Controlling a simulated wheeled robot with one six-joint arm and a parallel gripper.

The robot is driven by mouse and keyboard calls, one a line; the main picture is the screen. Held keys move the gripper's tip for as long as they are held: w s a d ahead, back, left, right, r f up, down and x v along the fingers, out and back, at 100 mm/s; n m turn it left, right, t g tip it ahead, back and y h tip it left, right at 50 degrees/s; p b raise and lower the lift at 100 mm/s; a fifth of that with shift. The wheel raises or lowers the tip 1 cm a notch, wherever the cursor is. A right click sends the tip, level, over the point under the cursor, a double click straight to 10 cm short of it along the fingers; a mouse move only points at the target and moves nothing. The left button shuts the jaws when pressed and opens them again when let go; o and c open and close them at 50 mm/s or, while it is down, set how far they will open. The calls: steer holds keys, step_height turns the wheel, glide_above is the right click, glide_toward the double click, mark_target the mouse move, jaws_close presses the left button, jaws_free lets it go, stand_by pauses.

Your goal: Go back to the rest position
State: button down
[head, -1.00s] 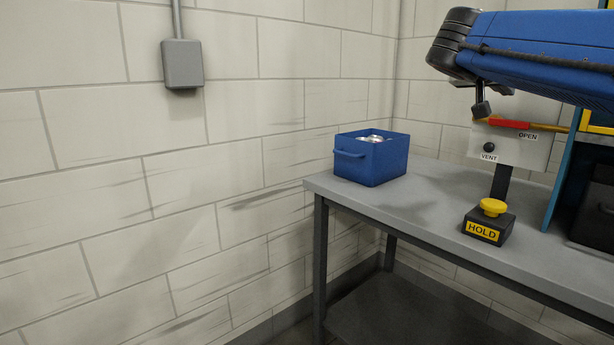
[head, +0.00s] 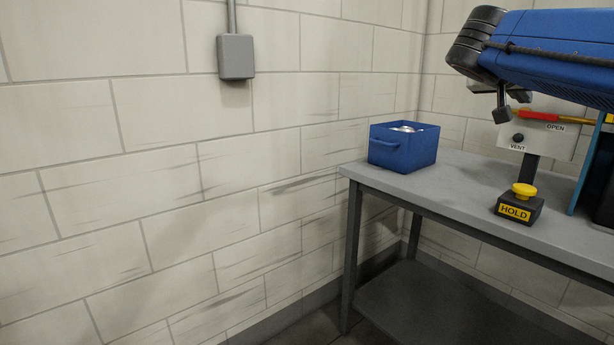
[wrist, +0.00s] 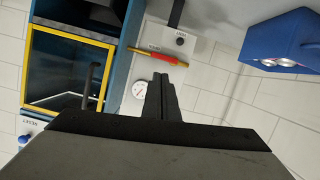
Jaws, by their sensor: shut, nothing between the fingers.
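My gripper (wrist: 163,97) is shut and empty in the wrist view. Its dark fingers lie together and point toward the white panel with the red-handled lever (wrist: 158,56), and touch nothing that I can make out. In the head view my blue arm reaches in from the upper right, and my gripper (head: 502,106) shows as a small dark shape above the table, in front of the panel. Its fingertips are too small there to read.
A grey table (head: 460,190) holds a blue bin (head: 403,150) with cans and a HOLD box (head: 519,207) with a yellow button. The bin also shows in the wrist view (wrist: 282,32). A yellow-framed cabinet door (wrist: 107,75) stands left there. Floor shows under the table.

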steer(key=s+a+f+n+g+y, duration=0.1)
steer(key=s+a+f+n+y, duration=0.2)
steer(key=s+f, duration=0.5)
steer(key=s+a+f+n+g+y, duration=0.1)
steer(key=s+a+f+n+y, duration=0.2)
steer(key=f, duration=1.7)
steer(key=s+a+f+n+g+y, duration=0.2)
steer(key=s+a+f+y, duration=0.3)
steer(key=s+a+f, duration=0.4)
steer(key=s+f, duration=0.4)
steer(key=f, duration=0.1)
steer(key=shift+s+a+f+n+y, duration=0.3)
steer(key=shift+s+a+n, duration=0.05)
steer(key=shift+n, duration=0.05)
